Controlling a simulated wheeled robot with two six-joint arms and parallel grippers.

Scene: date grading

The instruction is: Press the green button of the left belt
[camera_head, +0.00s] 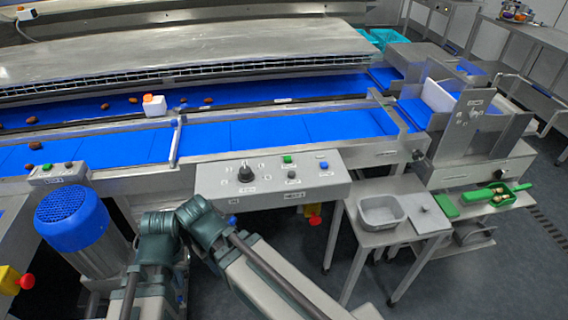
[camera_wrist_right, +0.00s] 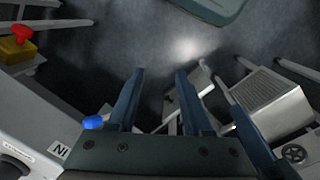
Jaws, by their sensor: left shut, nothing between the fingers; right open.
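A small grey control box (camera_head: 58,173) at the left of the head view carries a green button (camera_head: 47,167) and a darker button beside it. A wider control panel (camera_head: 215,182) in the middle carries another green button (camera_head: 287,159), a black knob (camera_head: 245,172) and a blue button (camera_head: 323,165). Their labels are too small to read. My left gripper (camera_head: 160,222) is shut and empty, low between the box and the wider panel, apart from both green buttons; its fingertips are hard to make out. My right gripper (camera_wrist_right: 160,95) is open and empty over the floor in the wrist view.
A blue motor (camera_head: 72,216) stands left of my arms. Blue belts (camera_head: 250,132) run behind the panels, with several dates and a white box (camera_head: 154,104). A side table with a grey tray (camera_head: 381,222) stands right. A red knob on a yellow box (camera_wrist_right: 20,42) shows in the wrist view.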

